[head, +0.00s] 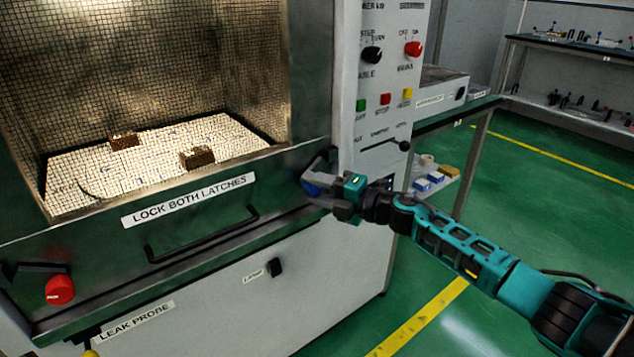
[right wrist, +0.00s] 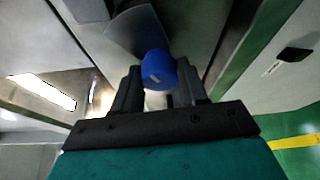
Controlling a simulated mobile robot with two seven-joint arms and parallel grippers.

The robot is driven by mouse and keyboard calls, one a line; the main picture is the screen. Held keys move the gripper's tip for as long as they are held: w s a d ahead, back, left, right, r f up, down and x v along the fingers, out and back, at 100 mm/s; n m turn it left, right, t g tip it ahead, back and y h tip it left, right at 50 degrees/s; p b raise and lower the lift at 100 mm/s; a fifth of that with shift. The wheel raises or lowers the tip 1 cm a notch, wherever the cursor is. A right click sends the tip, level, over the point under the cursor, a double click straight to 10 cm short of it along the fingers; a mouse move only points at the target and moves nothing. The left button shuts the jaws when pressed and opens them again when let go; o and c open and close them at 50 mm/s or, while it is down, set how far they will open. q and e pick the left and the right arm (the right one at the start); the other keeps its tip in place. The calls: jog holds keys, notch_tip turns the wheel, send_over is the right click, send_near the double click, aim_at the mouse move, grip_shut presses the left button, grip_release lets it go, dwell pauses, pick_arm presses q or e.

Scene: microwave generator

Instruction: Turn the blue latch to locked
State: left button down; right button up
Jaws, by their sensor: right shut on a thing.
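The blue latch (head: 311,188) is at the right end of the green door panel, beside the machine's grey front. In the right wrist view its round blue knob (right wrist: 158,69) sits between the fingers. My right gripper (head: 328,192) reaches in from the right and is shut on the latch; its fingers also show in the wrist view (right wrist: 158,92). The fingers hide part of the latch in the head view. A red latch knob (head: 60,290) is at the left end of the door panel. My left gripper is not in view.
A door handle (head: 203,236) runs below the "LOCK BOTH LATCHES" label (head: 190,200). A control panel (head: 385,90) with knobs and a lever (head: 404,146) rises above the gripper. A bench (head: 455,118) stands to the right, with open green floor in front.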

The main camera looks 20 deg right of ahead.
jog(key=shift+f, duration=0.15)
dwell(0.5)
jog(key=o, duration=1)
jog(key=shift+r+p+v, duration=0.2)
jog(key=shift+p+v, duration=0.3)
jog(key=shift+v, duration=6)
